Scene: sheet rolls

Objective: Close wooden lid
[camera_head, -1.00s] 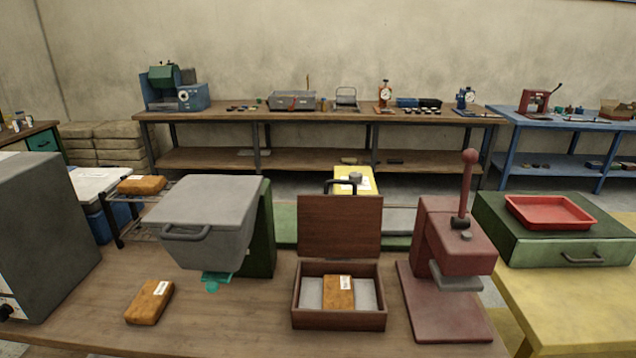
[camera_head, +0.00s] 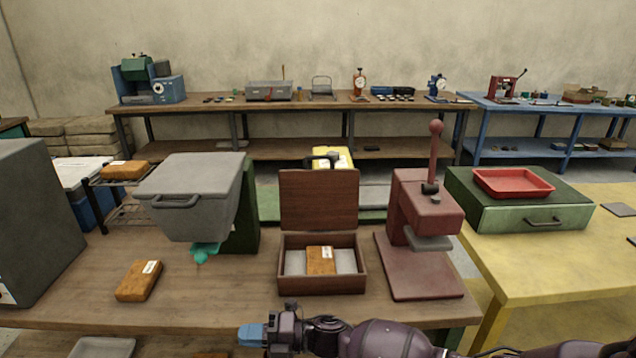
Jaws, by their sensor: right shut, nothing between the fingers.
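The wooden box (camera_head: 322,286) stands on the wooden table, with its lid (camera_head: 319,201) raised upright at the back. Inside lies an orange-brown block with a white label (camera_head: 320,261), between pale grey sheets. My right gripper (camera_head: 252,334), with blue fingertips, is at the bottom of the view, in front of the table's front edge and to the left of the box. It is shut, empty and apart from the box. My left gripper is not in view.
A red press (camera_head: 428,240) stands close to the right of the box. A grey-lidded machine (camera_head: 192,195) stands to the left, with another labelled block (camera_head: 138,281) in front of it. A yellow table (camera_head: 545,265) with a green case is at right.

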